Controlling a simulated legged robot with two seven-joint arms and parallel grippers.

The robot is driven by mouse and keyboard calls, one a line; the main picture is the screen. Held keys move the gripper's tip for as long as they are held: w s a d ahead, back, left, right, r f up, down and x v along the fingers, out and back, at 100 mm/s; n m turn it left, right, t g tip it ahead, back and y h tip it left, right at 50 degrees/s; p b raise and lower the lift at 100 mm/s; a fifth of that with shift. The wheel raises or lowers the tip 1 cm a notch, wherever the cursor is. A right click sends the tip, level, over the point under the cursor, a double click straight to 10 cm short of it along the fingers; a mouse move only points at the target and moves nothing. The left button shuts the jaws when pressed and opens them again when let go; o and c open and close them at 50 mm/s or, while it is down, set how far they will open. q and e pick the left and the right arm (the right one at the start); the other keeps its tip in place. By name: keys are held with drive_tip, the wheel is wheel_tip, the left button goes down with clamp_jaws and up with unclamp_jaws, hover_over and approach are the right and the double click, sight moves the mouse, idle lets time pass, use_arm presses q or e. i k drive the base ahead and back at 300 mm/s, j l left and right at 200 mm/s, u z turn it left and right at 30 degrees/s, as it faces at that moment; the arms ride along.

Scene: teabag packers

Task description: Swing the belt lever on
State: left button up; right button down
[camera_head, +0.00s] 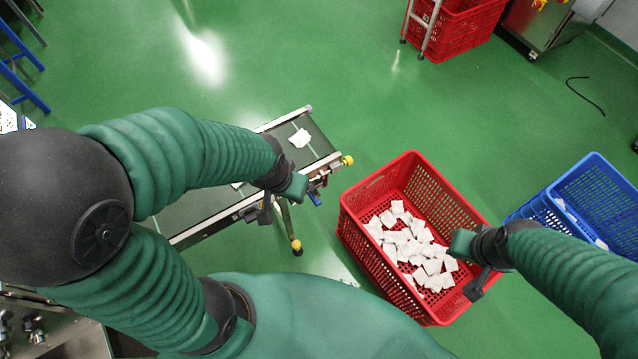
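The conveyor belt (316,146) has a dark green surface and a metal frame, and runs from centre to lower left. A small blue part (314,198), possibly the belt lever, sticks out below its right end; I cannot tell its position as on or off. My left gripper (281,203) is at the belt's near side, just left of the blue part. Its two fingers look spread apart with nothing visible between them. My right gripper (471,266) hangs over the right edge of the red crate (362,234), its fingers apart and empty. My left arm hides part of the belt.
A white teabag (300,138) lies on the belt. Several teabags (410,245) lie in the red crate, right of the belt's end. A blue crate (590,170) stands at the right. Yellow-capped parts (347,160) mark the belt's end.

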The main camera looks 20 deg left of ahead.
sight(314, 191)
drive_tip(key=j+z, duration=0.3)
drive_tip(key=j, duration=0.5)
drive_tip(key=k+j+z, duration=0.1)
drive_tip(key=j+z, duration=0.25)
drive_tip(key=j, duration=0.4)
